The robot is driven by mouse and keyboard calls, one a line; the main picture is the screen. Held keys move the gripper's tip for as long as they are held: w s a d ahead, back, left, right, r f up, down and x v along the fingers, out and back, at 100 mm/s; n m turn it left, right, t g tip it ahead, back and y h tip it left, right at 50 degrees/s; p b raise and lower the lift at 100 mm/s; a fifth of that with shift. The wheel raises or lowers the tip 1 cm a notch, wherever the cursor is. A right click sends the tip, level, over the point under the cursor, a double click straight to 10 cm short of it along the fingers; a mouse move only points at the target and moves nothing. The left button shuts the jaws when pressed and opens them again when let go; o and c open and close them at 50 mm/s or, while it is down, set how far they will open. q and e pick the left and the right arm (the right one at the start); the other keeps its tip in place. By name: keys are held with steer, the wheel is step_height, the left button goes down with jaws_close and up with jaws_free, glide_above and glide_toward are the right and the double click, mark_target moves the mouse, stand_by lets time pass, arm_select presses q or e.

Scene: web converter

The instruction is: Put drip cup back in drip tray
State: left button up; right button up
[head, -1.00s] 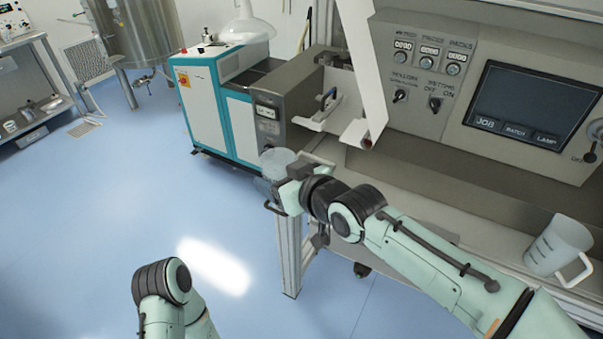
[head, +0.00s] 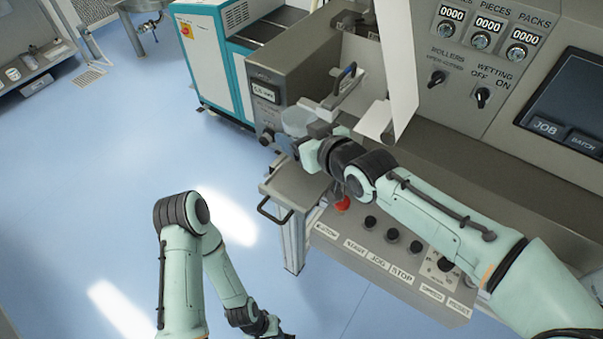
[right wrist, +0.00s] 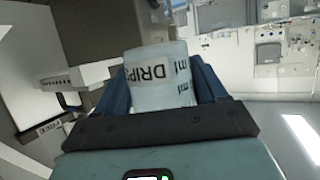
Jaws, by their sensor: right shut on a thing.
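The drip cup (head: 297,121) is a small translucent cup. My right gripper (head: 290,145) is shut on it and holds it beside the grey machine front. In the right wrist view the cup (right wrist: 158,75), marked "DRIPS" and "ml", sits between the blue fingers (right wrist: 160,90). The drip tray appears to be the pulled-out grey tray (head: 300,187) with a black loop handle, below and in front of the cup. The arm hides part of it. My left gripper (head: 268,328) hangs low at the bottom edge, away from the tray; its jaws are unclear.
A white panel (head: 397,60) hangs close behind and right of the cup. A button panel (head: 390,260) with a red knob lies under my right arm. A teal and white cabinet (head: 215,65) stands behind left. The floor at left is clear.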

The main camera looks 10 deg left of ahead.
steer(key=b, duration=0.1)
glide_above(301, 183)
step_height(301, 183, down, 8)
steer(key=shift+s+f, duration=0.1)
steer(key=shift+f, duration=2.75)
steer(key=shift+f+b, duration=0.1)
steer(key=shift+b, duration=0.3)
steer(key=o, duration=1.1)
steer(key=shift+o, duration=0.2)
steer(key=shift+s+d+r, duration=0.1)
steer(key=shift+d+r, duration=0.15)
steer(key=shift+r, duration=0.05)
steer(key=p+v, duration=0.1)
steer(key=v, duration=1)
steer(key=shift+d+p, duration=0.2)
steer(key=shift+p, duration=0.15)
